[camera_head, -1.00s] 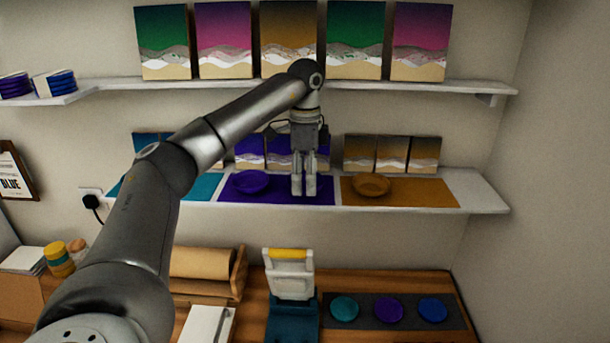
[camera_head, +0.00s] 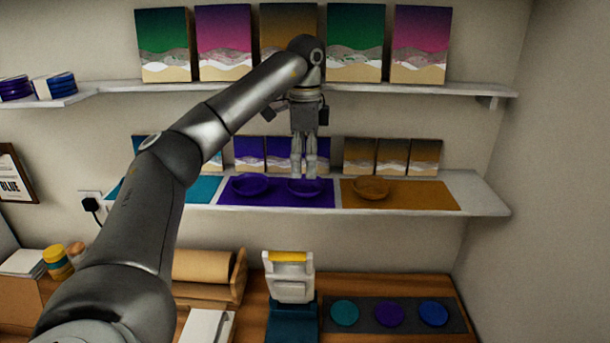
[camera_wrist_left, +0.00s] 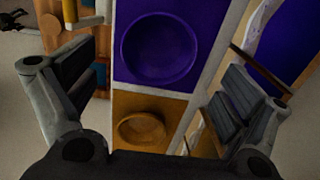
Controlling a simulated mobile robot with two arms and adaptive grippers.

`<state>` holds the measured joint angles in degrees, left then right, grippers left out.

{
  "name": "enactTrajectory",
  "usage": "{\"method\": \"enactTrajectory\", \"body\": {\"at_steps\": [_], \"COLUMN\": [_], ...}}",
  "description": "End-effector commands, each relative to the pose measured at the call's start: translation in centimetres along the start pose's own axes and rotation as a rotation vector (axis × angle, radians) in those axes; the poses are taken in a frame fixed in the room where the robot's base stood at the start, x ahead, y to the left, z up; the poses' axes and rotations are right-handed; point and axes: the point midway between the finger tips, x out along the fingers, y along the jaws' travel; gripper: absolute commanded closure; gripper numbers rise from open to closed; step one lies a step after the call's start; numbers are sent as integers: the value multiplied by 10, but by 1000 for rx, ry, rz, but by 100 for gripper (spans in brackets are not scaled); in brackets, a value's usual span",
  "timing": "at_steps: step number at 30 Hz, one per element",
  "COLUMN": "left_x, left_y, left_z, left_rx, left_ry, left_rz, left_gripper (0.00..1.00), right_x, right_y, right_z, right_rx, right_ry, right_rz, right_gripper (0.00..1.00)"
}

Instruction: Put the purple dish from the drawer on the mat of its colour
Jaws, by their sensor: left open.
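Two purple dishes rest on the purple mat (camera_head: 230,197) on the middle shelf. One purple dish (camera_head: 250,185) is on the mat's left side; the other purple dish (camera_head: 306,188) is on its right side, below my left gripper (camera_head: 304,173). In the left wrist view, a purple dish (camera_wrist_left: 160,48) lies flat on the purple mat (camera_wrist_left: 204,20), between and beyond the open fingers of my left gripper (camera_wrist_left: 160,75). My left gripper is open and empty, pointing down just above the right-hand dish. My right gripper is not in view.
An orange dish (camera_head: 371,188) sits on the orange mat (camera_head: 430,195) to the right, and a teal mat (camera_head: 203,188) lies to the left. Small pictures (camera_head: 391,155) stand behind the mats. The upper shelf (camera_head: 400,86) overhangs at the back.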

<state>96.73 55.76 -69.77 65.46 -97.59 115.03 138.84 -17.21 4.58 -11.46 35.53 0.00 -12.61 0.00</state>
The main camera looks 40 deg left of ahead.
Motion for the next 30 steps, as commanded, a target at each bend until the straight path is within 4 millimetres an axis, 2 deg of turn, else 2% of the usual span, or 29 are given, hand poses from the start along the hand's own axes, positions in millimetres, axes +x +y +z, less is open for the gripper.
{"method": "enactTrajectory", "body": {"at_steps": [1,7,30], "left_x": [-10,-26,-28], "left_y": [0,0,0], "left_z": [0,0,0], "left_rx": [0,1,1], "left_ry": [2,0,-1], "left_rz": [-3,-1,0], "left_gripper": [3,3,3], "right_x": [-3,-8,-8], "right_y": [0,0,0], "right_z": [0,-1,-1], "right_rx": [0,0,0], "right_ry": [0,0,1], "right_rz": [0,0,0], "right_gripper": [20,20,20]}}
